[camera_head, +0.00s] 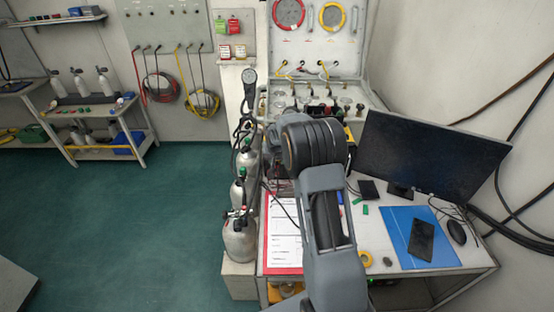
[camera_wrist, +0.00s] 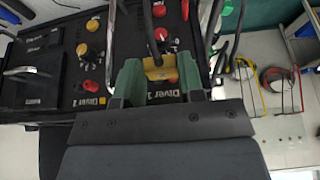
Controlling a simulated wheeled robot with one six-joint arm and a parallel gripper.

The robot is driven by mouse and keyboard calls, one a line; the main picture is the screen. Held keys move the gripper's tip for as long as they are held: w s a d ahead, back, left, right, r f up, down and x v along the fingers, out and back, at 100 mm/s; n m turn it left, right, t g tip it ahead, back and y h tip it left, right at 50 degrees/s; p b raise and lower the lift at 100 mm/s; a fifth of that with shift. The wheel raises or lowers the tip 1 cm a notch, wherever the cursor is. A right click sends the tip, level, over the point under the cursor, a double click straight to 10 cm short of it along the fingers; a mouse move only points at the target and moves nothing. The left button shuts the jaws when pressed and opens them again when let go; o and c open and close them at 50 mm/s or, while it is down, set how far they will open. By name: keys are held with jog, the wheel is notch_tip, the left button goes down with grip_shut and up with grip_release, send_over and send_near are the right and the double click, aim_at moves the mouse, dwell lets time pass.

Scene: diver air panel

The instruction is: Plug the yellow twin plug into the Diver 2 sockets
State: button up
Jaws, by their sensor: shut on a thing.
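In the wrist view my gripper (camera_wrist: 160,66) has two green fingers, shut on the yellow twin plug (camera_wrist: 161,74). A dark cable runs up from the plug. The plug is over the black panel (camera_wrist: 125,45), close to a "Diver" label (camera_wrist: 164,95) whose number is hard to read. Another "Diver" label (camera_wrist: 90,102) is to the left, below a red knob (camera_wrist: 91,86). The sockets cannot be made out, and I cannot tell whether the plug touches the panel. In the head view my arm hides the gripper and plug.
Yellow knobs (camera_wrist: 93,25) and a metal handle (camera_wrist: 27,72) stand up from the panel. In the head view a monitor (camera_head: 430,152) is right of my arm, and grey cylinders (camera_head: 239,236) stand left of it. The green floor (camera_head: 130,220) is open.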

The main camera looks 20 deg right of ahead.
jog(key=shift+c, duration=0.8)
jog(key=shift+o, duration=1.4)
jog(key=c, duration=0.4)
jog(key=shift+s, duration=0.1)
jog(key=shift+s+a+b, duration=0.35)
jog(key=shift+s+b, duration=0.15)
jog(key=shift+s, duration=0.25)
jog(key=shift+s+a+b, duration=0.3)
jog(key=shift+s+b, duration=0.15)
jog(key=shift+s, duration=0.25)
